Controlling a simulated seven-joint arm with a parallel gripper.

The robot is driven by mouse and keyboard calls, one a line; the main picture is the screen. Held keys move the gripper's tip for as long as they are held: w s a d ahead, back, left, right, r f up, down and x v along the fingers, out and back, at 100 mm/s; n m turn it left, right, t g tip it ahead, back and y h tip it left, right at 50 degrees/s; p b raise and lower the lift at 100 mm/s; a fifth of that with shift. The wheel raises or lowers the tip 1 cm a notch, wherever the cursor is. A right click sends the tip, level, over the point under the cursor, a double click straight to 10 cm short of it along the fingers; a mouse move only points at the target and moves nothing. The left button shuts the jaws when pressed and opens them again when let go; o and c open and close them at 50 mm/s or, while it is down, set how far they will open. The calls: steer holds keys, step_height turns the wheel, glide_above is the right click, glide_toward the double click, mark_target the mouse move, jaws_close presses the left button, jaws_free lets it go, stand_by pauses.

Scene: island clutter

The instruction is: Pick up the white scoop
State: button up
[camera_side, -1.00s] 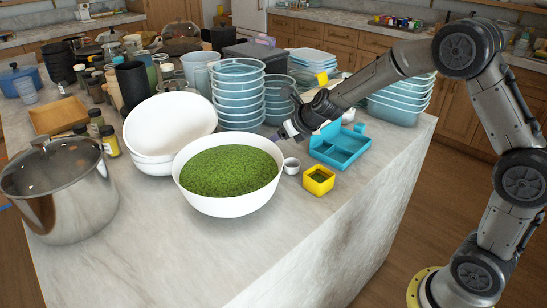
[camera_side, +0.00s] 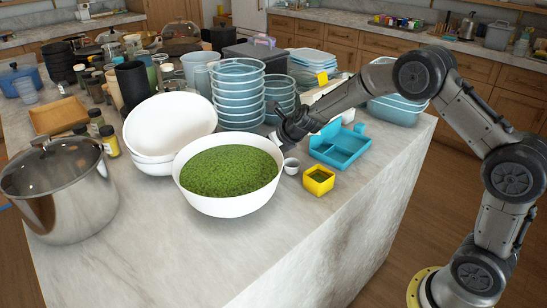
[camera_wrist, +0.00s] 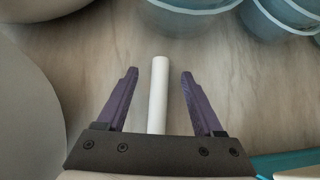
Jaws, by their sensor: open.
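The white scoop shows in the side view as a small pale cup (camera_side: 291,166) on the counter, just right of the bowl of green bits. In the wrist view a smooth white rod (camera_wrist: 158,90), which looks like its handle, runs lengthwise between my fingers, with a gap on each side. The rod's near end, and any cup there, is hidden behind my gripper's body. My gripper (camera_wrist: 157,88) is open, with purple fingers apart and touching nothing that I can see. In the side view my gripper (camera_side: 273,139) is low behind the scoop, beside the bowl; its tips are hard to make out.
The white bowl of green bits (camera_side: 230,206) stands close on the left, with stacked white bowls (camera_side: 160,125) behind it. Stacked clear blue tubs (camera_side: 238,92) stand behind my gripper. A blue divided box (camera_side: 340,146) and a yellow cup (camera_side: 318,181) sit right. The front counter is clear.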

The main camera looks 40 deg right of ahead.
jaws_close()
steer(key=shift+r, duration=0.15)
stand_by(0.4)
steer(key=shift+r, duration=1.15)
steer(key=v, duration=0.8)
steer(key=shift+w+r, duration=0.35)
steer(key=shift+r, duration=0.05)
steer(key=s+r, duration=0.4)
steer(key=s, duration=0.5)
steer(key=shift+a, duration=0.35)
